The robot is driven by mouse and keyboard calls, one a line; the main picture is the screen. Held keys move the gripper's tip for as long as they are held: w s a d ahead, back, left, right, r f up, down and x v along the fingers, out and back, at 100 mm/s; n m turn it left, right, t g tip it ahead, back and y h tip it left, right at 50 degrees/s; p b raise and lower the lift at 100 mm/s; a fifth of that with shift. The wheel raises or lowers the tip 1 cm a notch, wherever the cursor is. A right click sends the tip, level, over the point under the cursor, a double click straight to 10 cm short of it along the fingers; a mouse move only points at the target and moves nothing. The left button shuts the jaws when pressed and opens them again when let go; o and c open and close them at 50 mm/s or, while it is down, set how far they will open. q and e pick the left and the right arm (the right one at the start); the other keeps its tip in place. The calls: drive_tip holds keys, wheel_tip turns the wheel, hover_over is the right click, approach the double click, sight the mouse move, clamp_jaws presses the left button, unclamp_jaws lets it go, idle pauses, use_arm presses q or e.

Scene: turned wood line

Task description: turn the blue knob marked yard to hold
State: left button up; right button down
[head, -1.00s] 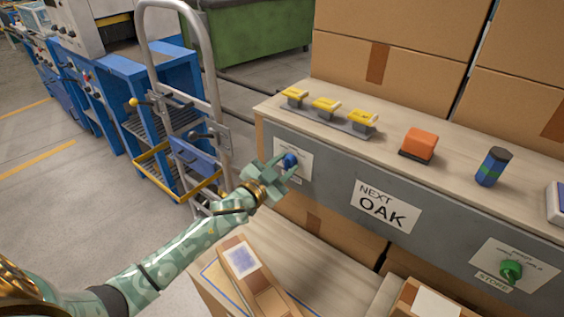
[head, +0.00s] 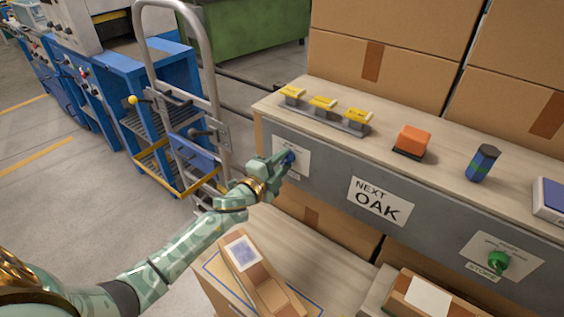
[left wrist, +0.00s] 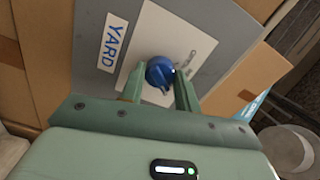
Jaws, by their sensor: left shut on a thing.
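The blue knob (head: 289,158) sits on a white plate (head: 299,163) at the left end of the grey panel (head: 335,176). It also shows in the left wrist view (left wrist: 160,71), beside a label reading YARD (left wrist: 112,41). My left gripper (head: 283,163) is at the knob, its two fingers (left wrist: 158,90) on either side of it and shut on it. The fingers hide part of the knob and its plate in the head view. The small print on the plate is too blurred to read. My right gripper is not in view.
A green knob (head: 497,262) sits at the panel's right, above a STORE label (head: 482,271). A NEXT OAK sign (head: 380,201) is between. Yellow switches (head: 323,104), an orange block (head: 411,140) and a dark cylinder (head: 482,163) stand on the shelf. A hand truck (head: 184,95) stands left.

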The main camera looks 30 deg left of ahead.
use_arm(q)
drive_tip(key=shift+f+m, duration=0.1)
drive_tip(key=shift+m, duration=0.5)
drive_tip(key=o, duration=1)
drive_tip(key=shift+s, duration=0.15)
drive_tip(key=shift+s, duration=0.35)
drive_tip(key=s, duration=0.5)
drive_tip(key=s+a+p, duration=0.1)
drive_tip(key=s, duration=0.4)
drive_tip(key=s+a+p, duration=0.1)
drive_tip(key=s, duration=0.4)
drive_tip(key=shift+s+a, duration=0.1)
drive_tip(key=shift+s, duration=0.05)
